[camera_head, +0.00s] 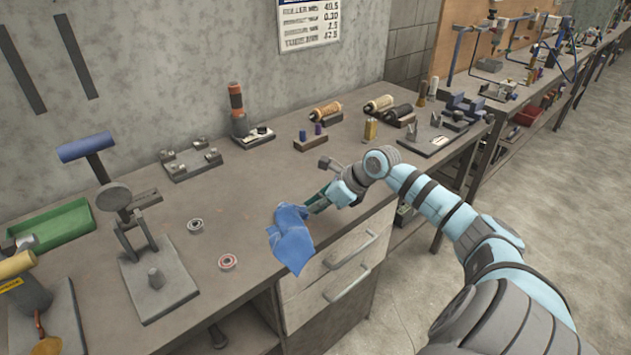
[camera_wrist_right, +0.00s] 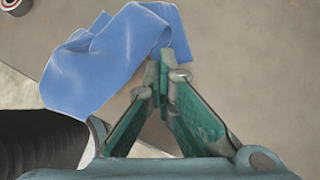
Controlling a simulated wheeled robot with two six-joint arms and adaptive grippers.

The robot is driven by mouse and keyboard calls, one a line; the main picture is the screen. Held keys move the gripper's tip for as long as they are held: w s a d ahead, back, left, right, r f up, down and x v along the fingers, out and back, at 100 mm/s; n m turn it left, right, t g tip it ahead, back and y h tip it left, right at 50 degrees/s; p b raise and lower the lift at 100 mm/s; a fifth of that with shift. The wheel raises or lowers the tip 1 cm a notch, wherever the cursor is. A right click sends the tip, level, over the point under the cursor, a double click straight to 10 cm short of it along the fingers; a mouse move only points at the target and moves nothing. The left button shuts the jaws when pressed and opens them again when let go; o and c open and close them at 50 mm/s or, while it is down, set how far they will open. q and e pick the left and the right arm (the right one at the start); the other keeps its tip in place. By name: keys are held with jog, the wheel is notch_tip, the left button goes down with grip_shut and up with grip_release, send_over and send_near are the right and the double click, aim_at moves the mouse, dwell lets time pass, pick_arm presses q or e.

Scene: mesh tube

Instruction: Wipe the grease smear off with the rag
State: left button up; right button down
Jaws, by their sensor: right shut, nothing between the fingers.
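The blue rag (camera_head: 290,238) lies crumpled at the front edge of the workbench, with part of it hanging over above the drawers. In the right wrist view the rag (camera_wrist_right: 115,60) is bunched just ahead and to the left of my fingertips. My right gripper (camera_head: 313,205) is low over the bench at the rag's right side. In the wrist view its green fingers (camera_wrist_right: 165,72) are closed together with nothing between them, and the tips reach the rag's edge. Whether they touch it I cannot tell. I cannot clearly make out a grease smear. My left gripper is not in view.
Two bearing rings (camera_head: 228,262) lie left of the rag. A press-like stand (camera_head: 158,282) and a green tray (camera_head: 62,226) are farther left. Spools (camera_head: 326,112), small blocks (camera_head: 310,142) and a grey fixture (camera_head: 190,165) line the back. The bench between is mostly bare.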

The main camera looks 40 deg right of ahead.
notch_tip(320, 180, up, 9)
jog(key=p, duration=0.3)
jog(key=shift+w+a+p, duration=0.2)
jog(key=shift+w+p, duration=0.1)
jog(key=shift+w, duration=0.05)
jog(key=shift+f, duration=0.1)
